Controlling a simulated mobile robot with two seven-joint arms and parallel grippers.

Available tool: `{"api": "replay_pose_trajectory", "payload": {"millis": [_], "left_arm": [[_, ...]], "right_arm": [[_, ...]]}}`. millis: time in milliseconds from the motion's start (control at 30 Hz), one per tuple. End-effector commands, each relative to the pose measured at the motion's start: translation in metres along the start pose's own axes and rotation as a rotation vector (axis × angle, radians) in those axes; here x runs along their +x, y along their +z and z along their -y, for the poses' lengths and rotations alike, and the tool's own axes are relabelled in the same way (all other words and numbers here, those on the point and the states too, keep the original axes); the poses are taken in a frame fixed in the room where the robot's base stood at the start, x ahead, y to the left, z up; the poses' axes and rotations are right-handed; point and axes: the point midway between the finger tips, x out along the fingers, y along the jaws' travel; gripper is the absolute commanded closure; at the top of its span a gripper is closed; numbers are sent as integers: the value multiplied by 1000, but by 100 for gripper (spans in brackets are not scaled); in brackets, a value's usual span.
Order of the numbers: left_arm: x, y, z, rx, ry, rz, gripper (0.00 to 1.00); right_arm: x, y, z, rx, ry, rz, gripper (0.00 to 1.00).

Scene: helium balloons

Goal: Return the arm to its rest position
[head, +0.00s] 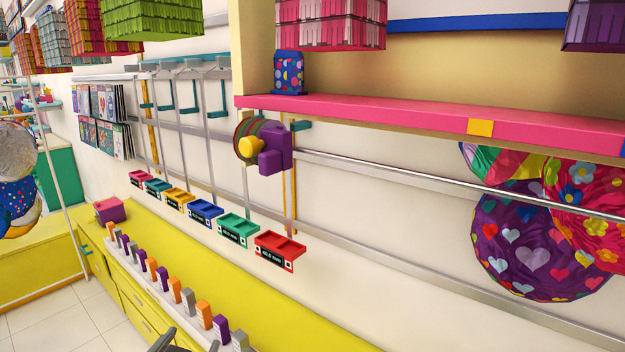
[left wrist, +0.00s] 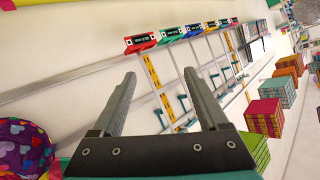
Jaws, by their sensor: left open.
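My left gripper (head: 167,343) shows only as a dark grey piece at the bottom edge of the head view, in front of the yellow counter. In the left wrist view, the left gripper (left wrist: 160,80) has its two grey fingers spread apart with nothing between them. Beyond the fingers are the pale wall and metal rails. My right gripper is not in view.
A yellow counter (head: 250,308) carries a row of small orange, purple and grey blocks (head: 163,279). Coloured trays, including a red tray (head: 280,251), line the wall. A pink shelf (head: 420,120) juts out above patterned balloons (head: 525,235). A purple-and-yellow device (head: 270,150) hangs mid-wall.

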Motion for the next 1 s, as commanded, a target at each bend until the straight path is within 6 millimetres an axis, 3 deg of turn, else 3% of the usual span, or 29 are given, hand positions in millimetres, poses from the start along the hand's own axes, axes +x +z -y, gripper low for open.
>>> {"api": "replay_pose_trajectory", "payload": {"millis": [33, 200, 467, 767, 1000], "left_arm": [[-11, 38, -13, -21, 43, 118, 23], [-56, 128, -48, -65, 166, 436, 23], [-141, 213, -85, -100, 328, 805, 23], [-87, 297, -120, -90, 334, 833, 23], [-48, 395, -157, -81, 344, 867, 23]], "right_arm": [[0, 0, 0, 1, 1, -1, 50], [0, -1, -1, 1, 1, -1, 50], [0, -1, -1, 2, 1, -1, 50], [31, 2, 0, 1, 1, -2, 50], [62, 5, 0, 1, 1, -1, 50]]}}
